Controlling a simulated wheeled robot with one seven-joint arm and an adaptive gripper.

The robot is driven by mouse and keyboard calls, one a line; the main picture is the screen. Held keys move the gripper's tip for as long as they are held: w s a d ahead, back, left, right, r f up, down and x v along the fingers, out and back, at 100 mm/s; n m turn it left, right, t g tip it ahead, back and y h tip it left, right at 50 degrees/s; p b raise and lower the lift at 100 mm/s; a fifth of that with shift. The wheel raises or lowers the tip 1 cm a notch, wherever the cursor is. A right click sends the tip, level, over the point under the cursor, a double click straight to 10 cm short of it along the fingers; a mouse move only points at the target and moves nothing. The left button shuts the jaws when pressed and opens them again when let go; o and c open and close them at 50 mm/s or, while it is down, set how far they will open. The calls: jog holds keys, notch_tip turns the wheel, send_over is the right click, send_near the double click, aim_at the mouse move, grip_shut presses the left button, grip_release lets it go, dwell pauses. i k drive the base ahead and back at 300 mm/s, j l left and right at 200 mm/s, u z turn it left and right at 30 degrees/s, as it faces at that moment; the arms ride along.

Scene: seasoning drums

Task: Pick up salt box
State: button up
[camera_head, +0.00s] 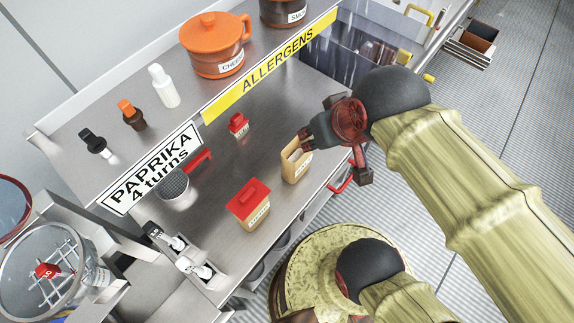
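A tan box with an open top and a small label (294,165) stands on the steel shelf below the ALLERGENS sign. Its label is too small to read, so I cannot tell whether it is the salt box. My gripper (333,160) is at the right of this box, with its fingers spread apart. One dark finger reaches to the box's top right edge, and the other hangs farther right. I cannot tell whether the near finger touches the box. A second tan box with a red lid (249,205) stands to the lower left, its label also unreadable.
A small red-topped container (238,126) and a mesh cup with a red handle (175,185) stand on the same shelf. Two small shakers (192,267) are at its lower left. An orange pot (214,45) and bottles stand on the upper ledge. A wire-grid drum (45,265) is at far left.

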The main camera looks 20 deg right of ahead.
aim_at(295, 163)
jog(key=u, duration=1.8)
jog(key=z, duration=1.8)
jog(key=k+l+u, duration=0.2)
jog(key=k, duration=0.3)
jog(key=k+l+u, duration=0.2)
jog(key=k, duration=0.3)
jog(key=l, duration=0.1)
